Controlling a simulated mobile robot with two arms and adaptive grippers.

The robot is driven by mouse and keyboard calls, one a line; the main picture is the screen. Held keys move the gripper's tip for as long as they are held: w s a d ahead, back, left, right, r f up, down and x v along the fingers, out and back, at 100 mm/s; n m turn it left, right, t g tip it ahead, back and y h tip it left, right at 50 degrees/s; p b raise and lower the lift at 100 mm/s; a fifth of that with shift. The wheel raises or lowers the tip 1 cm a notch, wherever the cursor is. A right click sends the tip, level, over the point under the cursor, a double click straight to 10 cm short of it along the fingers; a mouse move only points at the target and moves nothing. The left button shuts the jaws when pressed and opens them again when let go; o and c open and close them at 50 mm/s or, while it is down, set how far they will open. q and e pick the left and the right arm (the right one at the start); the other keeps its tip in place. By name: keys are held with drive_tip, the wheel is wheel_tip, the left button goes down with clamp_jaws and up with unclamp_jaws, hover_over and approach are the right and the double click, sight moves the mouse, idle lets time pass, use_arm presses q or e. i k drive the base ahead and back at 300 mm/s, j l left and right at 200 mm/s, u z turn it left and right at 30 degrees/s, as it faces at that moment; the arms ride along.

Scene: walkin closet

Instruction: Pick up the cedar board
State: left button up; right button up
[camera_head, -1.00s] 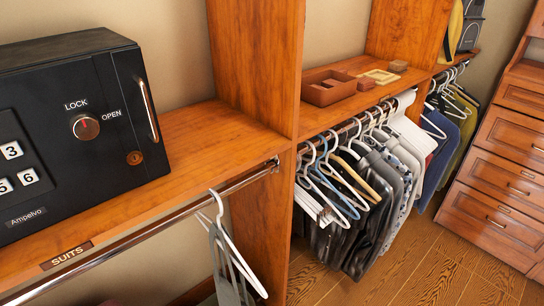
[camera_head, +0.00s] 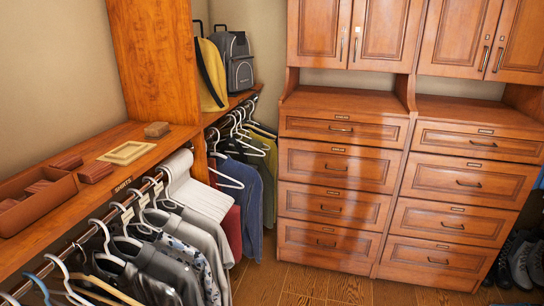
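I cannot tell for sure which piece is the cedar board. On the shelf marked SHIRTS at the left, a small reddish-brown block (camera_head: 95,172) lies beside the open brown box, and another reddish block (camera_head: 66,162) lies behind it, near the box's rim. A flat, pale yellowish piece with a raised border (camera_head: 127,153) lies to their right. A small brown block (camera_head: 157,130) sits farther along the shelf. The open box (camera_head: 57,200) holds more reddish pieces and is cut by the left edge. Neither of my grippers is in view.
The shelf (camera_head: 100,140) has bare wood around these things. Shirts hang from the rod under its front edge (camera_head: 100,218). A grey backpack (camera_head: 235,62) and a yellow bag (camera_head: 212,75) stand on the farther shelf. Drawer cabinets (camera_head: 335,180) fill the right. Some floor (camera_head: 275,285) is clear.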

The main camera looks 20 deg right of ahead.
sight(212, 162)
drive_tip(key=l+z, duration=0.1)
drive_tip(key=i+l+u, duration=0.2)
drive_tip(key=u, duration=0.25)
drive_tip(key=i+l+u, duration=0.35)
drive_tip(key=u, duration=0.15)
